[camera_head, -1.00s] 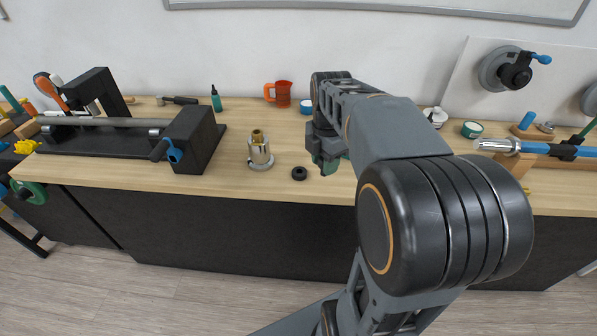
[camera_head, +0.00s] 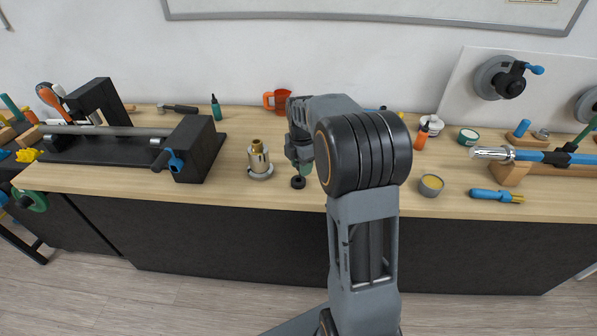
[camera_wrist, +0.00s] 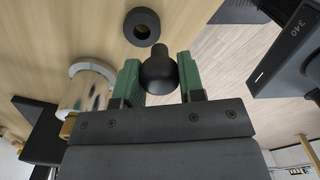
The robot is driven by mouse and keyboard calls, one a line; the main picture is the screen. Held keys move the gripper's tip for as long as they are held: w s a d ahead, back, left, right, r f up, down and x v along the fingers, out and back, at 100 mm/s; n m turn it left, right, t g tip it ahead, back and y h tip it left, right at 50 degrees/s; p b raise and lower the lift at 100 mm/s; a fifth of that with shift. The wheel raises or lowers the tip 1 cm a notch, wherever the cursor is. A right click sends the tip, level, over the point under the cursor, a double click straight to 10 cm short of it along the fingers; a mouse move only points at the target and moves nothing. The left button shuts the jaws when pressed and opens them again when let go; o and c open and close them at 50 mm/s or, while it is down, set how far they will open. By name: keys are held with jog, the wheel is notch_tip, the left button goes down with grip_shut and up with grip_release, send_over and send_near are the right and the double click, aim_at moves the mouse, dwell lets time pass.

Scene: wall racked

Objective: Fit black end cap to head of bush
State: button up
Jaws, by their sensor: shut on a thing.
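A silver cylinder with a brass top, which looks like the bush (camera_head: 258,162), stands upright on a round base on the bench. It also shows at the left of the wrist view (camera_wrist: 90,88). A black ring (camera_head: 298,183) lies flat to its right, and its hole shows in the wrist view (camera_wrist: 140,18). My gripper (camera_head: 303,166) is just above and behind the ring. In the wrist view its green fingers (camera_wrist: 159,64) are shut on a rounded black piece (camera_wrist: 158,74) with a narrow tip. I cannot tell which black piece is the end cap.
A black fixture (camera_head: 192,150) with a blue handle stands left of the bush. An orange mug (camera_head: 278,100) is behind. A grey tin (camera_head: 430,186) and a blue-handled tool (camera_head: 492,195) lie to the right. The bench front edge is close to the ring.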

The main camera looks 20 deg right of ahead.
aim_at(298, 170)
jog(key=shift+w+f, duration=0.8)
jog(key=shift+f, duration=0.25)
jog(key=shift+w+f+p, duration=0.2)
jog(key=shift+f, duration=0.35)
jog(key=shift+w+f+p, duration=0.15)
jog(key=shift+f, duration=0.95)
jog(key=shift+f, duration=0.2)
jog(key=o, duration=0.9)
